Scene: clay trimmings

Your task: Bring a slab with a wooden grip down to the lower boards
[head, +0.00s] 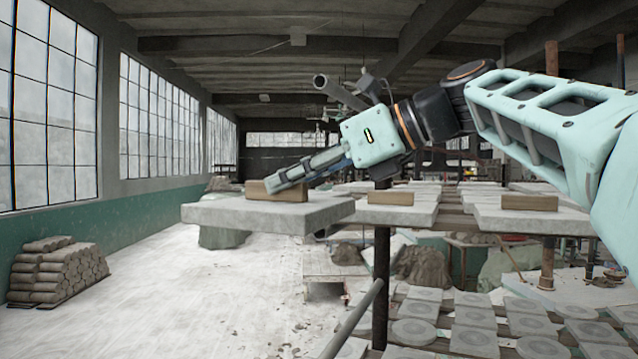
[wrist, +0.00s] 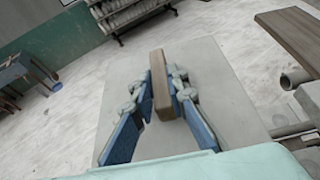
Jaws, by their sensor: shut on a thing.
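My gripper (head: 275,183) is shut on the wooden grip (head: 297,195) of a pale grey slab (head: 250,216). The slab hangs about level in open air, left of the upper boards. In the wrist view, my blue-padded fingers (wrist: 161,80) lie on both sides of the grip (wrist: 160,105), with the slab (wrist: 225,95) beneath. Two other slabs with wooden grips stand on the upper level, a middle one (head: 400,214) and a right one (head: 535,220). The lower boards (head: 455,350) at bottom right hold several square and round grey pieces and are partly hidden.
A dark upright post (head: 382,285) stands just right of the held slab, with a slanting pipe (head: 352,322) below. Stacked rolls (head: 58,272) lie at the left by the windows. The pale floor (head: 190,300) between is mostly clear.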

